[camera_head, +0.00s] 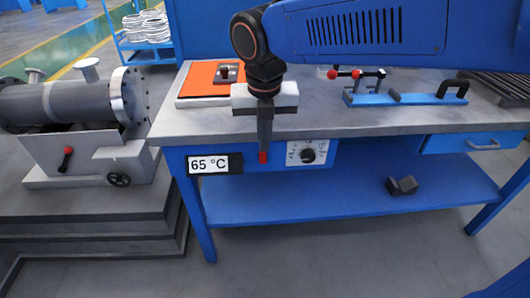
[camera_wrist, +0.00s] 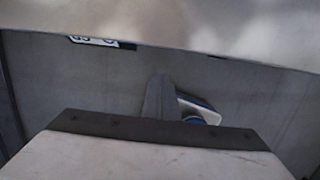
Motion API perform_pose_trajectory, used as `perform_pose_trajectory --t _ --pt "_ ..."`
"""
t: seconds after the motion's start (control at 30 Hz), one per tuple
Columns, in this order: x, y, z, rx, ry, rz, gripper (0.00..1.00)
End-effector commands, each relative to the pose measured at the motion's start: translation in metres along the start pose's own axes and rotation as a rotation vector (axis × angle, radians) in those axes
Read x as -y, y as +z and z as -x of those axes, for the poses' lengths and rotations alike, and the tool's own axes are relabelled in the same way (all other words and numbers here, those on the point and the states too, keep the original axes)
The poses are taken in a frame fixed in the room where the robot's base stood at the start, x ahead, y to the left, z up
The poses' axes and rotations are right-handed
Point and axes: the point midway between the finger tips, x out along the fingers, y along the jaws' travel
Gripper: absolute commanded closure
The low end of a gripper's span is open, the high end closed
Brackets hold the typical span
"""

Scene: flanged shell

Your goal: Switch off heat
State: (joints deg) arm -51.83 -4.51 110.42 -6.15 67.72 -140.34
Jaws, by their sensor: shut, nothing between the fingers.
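A black round knob (camera_head: 308,155) sits on a white dial plate (camera_head: 293,159) on the front of the blue workbench. A display reading 65 °C (camera_head: 210,164) is mounted to its left on the same front. My gripper (camera_head: 263,156) points down in front of the bench edge, between the display and the knob. Its fingers are together and empty, with a red tip. It is left of the knob and appears apart from it. In the wrist view only a cut-off part of the display (camera_wrist: 93,41) shows at the top; the knob is not visible there.
An orange-topped plate (camera_head: 203,78) lies on the bench top (camera_head: 340,118). A blue clamp fixture (camera_head: 405,97) stands at the right. A grey flanged shell (camera_head: 70,102) rests on a stand at the left. A dark block (camera_head: 402,186) lies on the lower shelf.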

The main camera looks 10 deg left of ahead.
Motion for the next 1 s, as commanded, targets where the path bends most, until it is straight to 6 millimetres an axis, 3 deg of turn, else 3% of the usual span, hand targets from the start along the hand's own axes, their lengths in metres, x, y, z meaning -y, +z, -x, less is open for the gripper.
perform_pose_trajectory --t 0.13,0.33,0.67,1.0 --pt "0.000 0.002 0.019 0.001 0.001 0.000 1.00" --pt "0.000 0.002 0.030 0.000 0.000 0.001 1.00" --pt "0.000 0.002 0.030 -0.002 0.000 0.001 1.00" --pt "0.002 -0.002 0.017 -0.081 0.011 0.006 1.00"
